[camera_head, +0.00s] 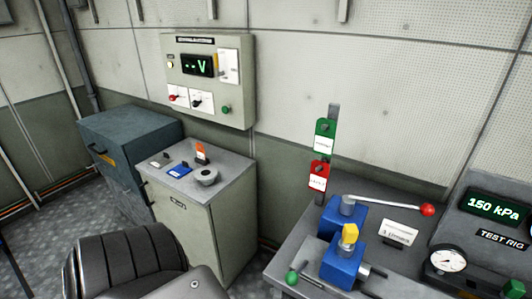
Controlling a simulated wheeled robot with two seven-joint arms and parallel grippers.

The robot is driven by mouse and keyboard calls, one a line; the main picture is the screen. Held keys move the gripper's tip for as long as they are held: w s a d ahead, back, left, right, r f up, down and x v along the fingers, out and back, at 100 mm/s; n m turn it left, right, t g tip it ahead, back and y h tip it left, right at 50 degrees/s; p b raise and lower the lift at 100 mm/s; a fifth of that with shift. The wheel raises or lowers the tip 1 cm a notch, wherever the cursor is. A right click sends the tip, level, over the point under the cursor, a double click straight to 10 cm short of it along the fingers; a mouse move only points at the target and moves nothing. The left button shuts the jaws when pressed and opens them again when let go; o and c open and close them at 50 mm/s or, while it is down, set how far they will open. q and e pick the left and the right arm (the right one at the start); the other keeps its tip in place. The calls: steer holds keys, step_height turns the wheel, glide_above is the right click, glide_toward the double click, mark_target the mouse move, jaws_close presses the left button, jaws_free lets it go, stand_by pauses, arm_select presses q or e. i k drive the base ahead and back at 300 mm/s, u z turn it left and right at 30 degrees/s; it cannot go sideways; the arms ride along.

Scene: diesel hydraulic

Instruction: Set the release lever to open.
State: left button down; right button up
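A long metal lever (388,205) with a red ball knob (428,210) extends to the right from the top of a blue block (340,218) on the grey bench. A second blue block (343,265) stands in front of it with a yellow knob (350,235) on top. A green ball (292,278) sits on the bench's left edge, at the left of the front block. I cannot tell for certain which of these is the release lever, nor read an open mark. Neither of my grippers shows in the head view.
A test rig panel reads 150 kPa (492,208), with a round gauge (446,260) below. Green (325,136) and red (319,175) tags hang on a post behind.

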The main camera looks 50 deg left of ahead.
mark_target(291, 278)
steer(key=u, duration=0.05)
steer(key=k, duration=0.15)
steer(key=u, duration=1.1)
